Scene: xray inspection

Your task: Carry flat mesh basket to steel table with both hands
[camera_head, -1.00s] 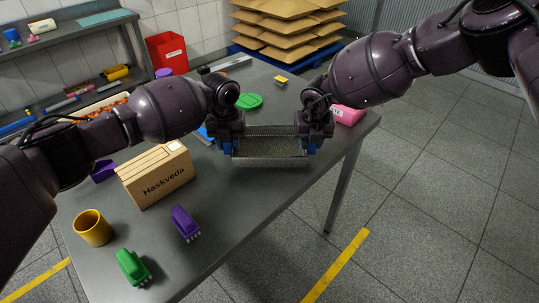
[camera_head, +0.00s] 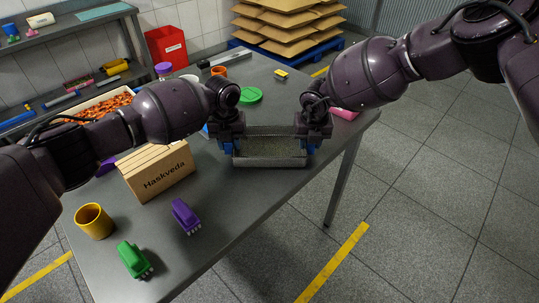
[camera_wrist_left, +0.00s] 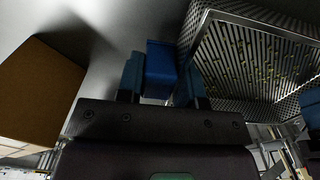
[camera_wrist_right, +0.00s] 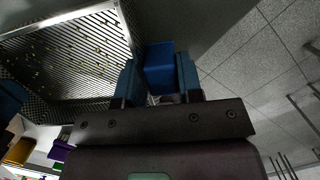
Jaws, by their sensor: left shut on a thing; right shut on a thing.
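The flat mesh basket (camera_head: 270,161) is a shallow grey metal tray with slotted mesh and blue handles at its two short ends. It is between my two grippers, over the steel table (camera_head: 225,200). My left gripper (camera_head: 228,148) is shut on the basket's left blue handle (camera_wrist_left: 160,68). My right gripper (camera_head: 312,148) is shut on its right blue handle (camera_wrist_right: 160,66). The basket looks about level in the head view. Both wrist views show part of its mesh, with small yellowish specks. I cannot tell whether its underside touches the table.
A Haskveda carton (camera_head: 160,172) stands left of the basket. A yellow cup (camera_head: 93,221), purple brush (camera_head: 185,216) and green brush (camera_head: 133,259) are nearer. A green disc (camera_head: 249,95) and a pink object (camera_head: 344,113) lie beyond. The tabletop in front of the basket is clear.

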